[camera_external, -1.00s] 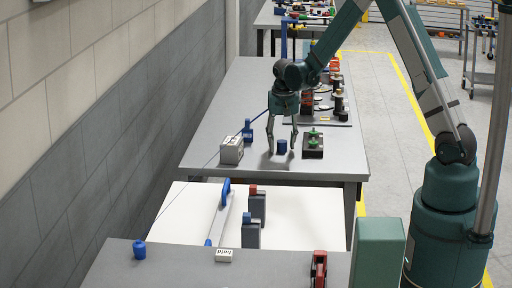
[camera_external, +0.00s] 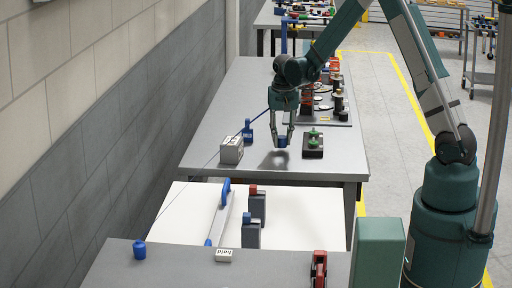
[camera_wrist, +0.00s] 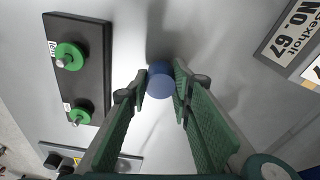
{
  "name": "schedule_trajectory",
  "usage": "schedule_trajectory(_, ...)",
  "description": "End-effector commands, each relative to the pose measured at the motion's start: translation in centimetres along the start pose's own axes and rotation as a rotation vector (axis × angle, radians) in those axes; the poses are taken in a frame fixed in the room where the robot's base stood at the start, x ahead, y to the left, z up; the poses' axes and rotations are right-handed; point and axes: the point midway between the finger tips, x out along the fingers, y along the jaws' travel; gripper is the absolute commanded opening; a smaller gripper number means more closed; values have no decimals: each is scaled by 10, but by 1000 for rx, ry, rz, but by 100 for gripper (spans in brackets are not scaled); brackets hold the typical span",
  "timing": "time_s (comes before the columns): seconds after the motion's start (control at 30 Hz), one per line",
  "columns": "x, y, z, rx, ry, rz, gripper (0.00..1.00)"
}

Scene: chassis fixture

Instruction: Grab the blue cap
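The blue cap (camera_external: 282,141) is a small dark blue cylinder held between the fingertips of my gripper (camera_external: 282,146) over the front part of the grey table (camera_external: 220,120). A shadow lies on the table beneath it, and the cap looks slightly raised off the surface. In the wrist view, the cap (camera_wrist: 160,84) sits between the two green finger pads of my gripper (camera_wrist: 160,90), which appear closed on its sides. The far side of the cap is hidden.
A black plate with green knobs (camera_external: 313,146) lies just right of the cap. A grey-white labelled box (camera_external: 231,150) and a blue part (camera_external: 247,131) stand to the left. Red and black fixtures (camera_external: 337,103) stand behind. The table's front edge is close.

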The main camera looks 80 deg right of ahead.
Motion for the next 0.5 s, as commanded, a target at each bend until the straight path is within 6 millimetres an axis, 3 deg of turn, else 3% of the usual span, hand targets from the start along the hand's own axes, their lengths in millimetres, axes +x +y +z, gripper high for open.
schedule_trajectory(0.5, -67, 0, -8, 0, 0, 0, 18)
